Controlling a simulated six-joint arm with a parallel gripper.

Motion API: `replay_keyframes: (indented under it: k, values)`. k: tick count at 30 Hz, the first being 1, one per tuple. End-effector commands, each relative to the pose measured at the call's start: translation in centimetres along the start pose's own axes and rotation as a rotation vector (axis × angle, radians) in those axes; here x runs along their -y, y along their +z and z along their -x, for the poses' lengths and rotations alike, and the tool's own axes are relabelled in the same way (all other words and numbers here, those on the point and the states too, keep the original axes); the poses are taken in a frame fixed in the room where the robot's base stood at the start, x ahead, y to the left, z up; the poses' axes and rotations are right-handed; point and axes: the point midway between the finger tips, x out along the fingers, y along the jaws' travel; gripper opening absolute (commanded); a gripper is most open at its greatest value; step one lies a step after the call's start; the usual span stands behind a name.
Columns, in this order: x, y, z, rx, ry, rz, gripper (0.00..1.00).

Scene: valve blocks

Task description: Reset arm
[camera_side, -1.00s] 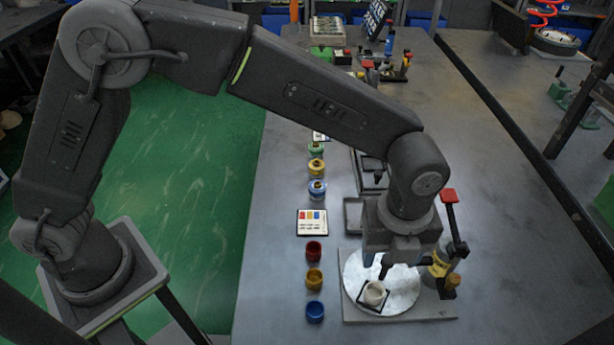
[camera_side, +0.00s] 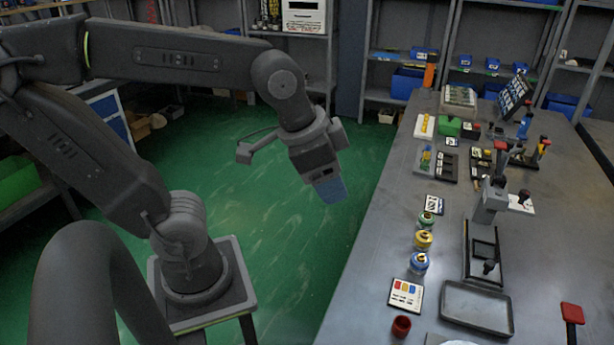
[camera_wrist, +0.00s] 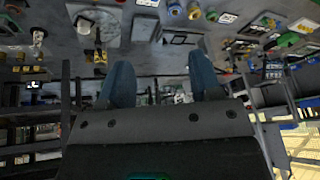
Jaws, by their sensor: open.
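My gripper (camera_side: 330,188) hangs over the green floor in the side view, left of the table and clear of everything on it. In the wrist view its two blue fingers (camera_wrist: 162,85) stand wide apart with nothing between them. The arm is raised and bent, with the gripper pointing down and slightly right. The wrist view shows the table and its objects upside down along the top.
The grey table (camera_side: 390,215) holds several coloured jars, such as a yellow one (camera_side: 423,240), a colour card (camera_side: 406,294), a red cup (camera_side: 401,326) and a grey tray (camera_side: 477,308). Shelves with blue bins (camera_side: 408,83) stand behind. The floor around my gripper is free.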

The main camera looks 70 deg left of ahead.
Motion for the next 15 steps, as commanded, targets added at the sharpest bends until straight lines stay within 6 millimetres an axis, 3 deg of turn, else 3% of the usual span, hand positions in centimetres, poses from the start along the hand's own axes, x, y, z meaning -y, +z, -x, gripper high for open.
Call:
replay_keyframes:
  k: [3,6,15]
  values:
    - [0.8,2.3,0.4,-0.04,-0.032,0.186,0.58]
    - [1.0,3.3,0.4,-0.056,-0.043,0.269,0.58]
    - [1.1,3.6,0.3,-0.06,-0.046,0.299,0.58]
